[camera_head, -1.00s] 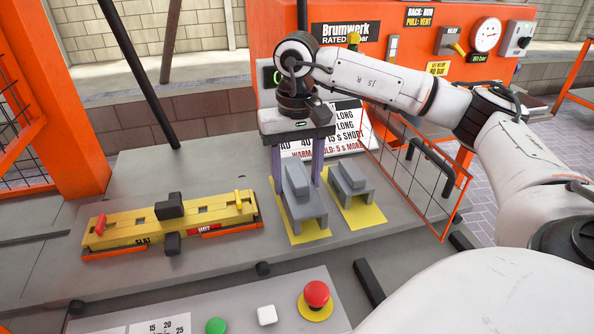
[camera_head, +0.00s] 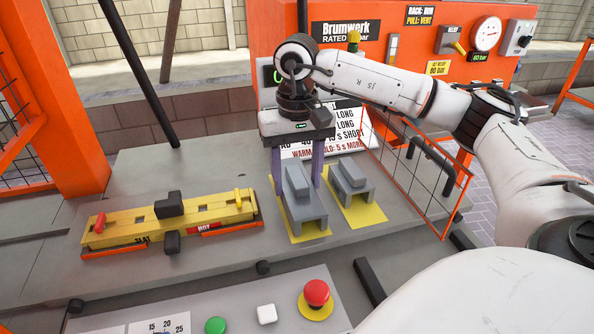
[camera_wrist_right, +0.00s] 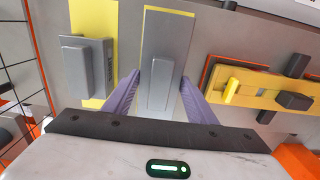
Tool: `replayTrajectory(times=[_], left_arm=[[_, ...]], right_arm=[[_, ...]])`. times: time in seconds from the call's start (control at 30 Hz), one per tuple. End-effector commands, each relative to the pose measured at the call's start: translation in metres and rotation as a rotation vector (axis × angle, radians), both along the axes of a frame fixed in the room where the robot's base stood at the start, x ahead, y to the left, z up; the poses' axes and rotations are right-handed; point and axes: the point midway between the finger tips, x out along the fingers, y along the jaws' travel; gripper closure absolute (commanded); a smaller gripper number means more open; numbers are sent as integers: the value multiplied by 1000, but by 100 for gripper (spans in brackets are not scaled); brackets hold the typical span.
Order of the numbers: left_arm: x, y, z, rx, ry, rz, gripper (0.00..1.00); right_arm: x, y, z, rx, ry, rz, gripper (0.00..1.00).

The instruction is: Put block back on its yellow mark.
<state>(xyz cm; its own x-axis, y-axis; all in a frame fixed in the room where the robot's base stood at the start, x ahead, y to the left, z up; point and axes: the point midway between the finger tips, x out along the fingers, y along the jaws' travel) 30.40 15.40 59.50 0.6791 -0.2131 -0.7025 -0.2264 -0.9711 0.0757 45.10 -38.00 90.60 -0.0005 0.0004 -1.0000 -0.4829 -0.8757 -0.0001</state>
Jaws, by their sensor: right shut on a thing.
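A grey block (camera_head: 304,207) with a raised bar on top is at the left of two yellow marks. Its yellow mark (camera_head: 318,233) shows along the front and sides. My right gripper (camera_head: 310,172) is shut on this block from above, with purple fingers on both sides of it. In the right wrist view the held block (camera_wrist_right: 165,60) lies between the fingers and covers most of its mark (camera_wrist_right: 166,6). Whether it rests on the mark or hangs slightly above is hard to tell. My left gripper is out of view.
A second grey block (camera_head: 350,180) stands close by on its own yellow mark (camera_head: 368,216). A yellow mould (camera_head: 140,226) lies to the left. An orange mesh guard (camera_head: 412,180) stands right. Buttons, including a red one (camera_head: 316,292), are in front.

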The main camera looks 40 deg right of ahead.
Motion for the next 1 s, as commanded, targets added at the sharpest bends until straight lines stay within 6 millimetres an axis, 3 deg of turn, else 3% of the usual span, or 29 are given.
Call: replayTrajectory(times=[1.0], left_arm=[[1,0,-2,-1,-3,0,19]], right_arm=[[0,0,-4,1,-3,0,93]])
